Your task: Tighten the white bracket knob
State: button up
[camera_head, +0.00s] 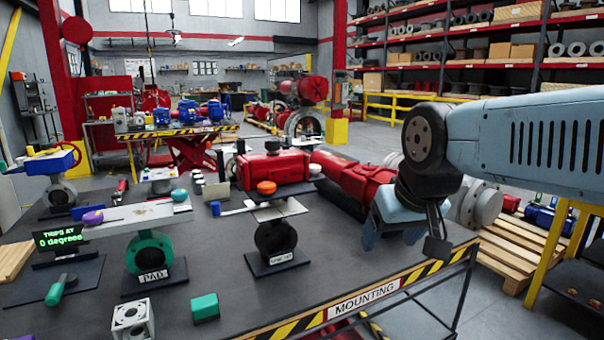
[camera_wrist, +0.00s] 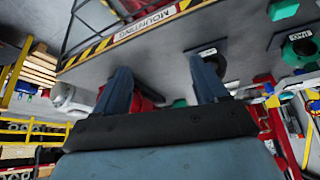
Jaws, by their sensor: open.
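A pale bracket plate (camera_head: 285,211) lies across a dark round valve body near the middle of the bench, with an orange knob (camera_head: 266,187) above its back edge. Another pale plate (camera_head: 140,218) sits on the green valve body marked PAD (camera_head: 151,257), with a purple knob (camera_head: 93,217) at its left and a teal knob (camera_head: 179,195) at its right. I cannot tell which of these is the white bracket knob. My gripper (camera_head: 392,236) is open and empty, pointing down right of the orange knob and apart from it. Its two blue fingers also show in the wrist view (camera_wrist: 163,82).
Red actuators (camera_head: 272,171) lie behind the middle valve. A green block (camera_head: 205,307) and a white cube (camera_head: 132,319) stand near the front. A screen (camera_head: 60,238) reads "TRIPS AT 0 degrees". The bench's striped front edge reads MOUNTING (camera_head: 364,302). The bench front right of the middle valve is clear.

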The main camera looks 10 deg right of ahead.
aim_at(315, 169)
jog(key=z, duration=1.05)
jog(key=i, duration=0.1)
jog(key=u, duration=2.9)
jog(key=k, duration=0.85)
jog(key=z, duration=1.35)
jog(key=i, duration=0.95)
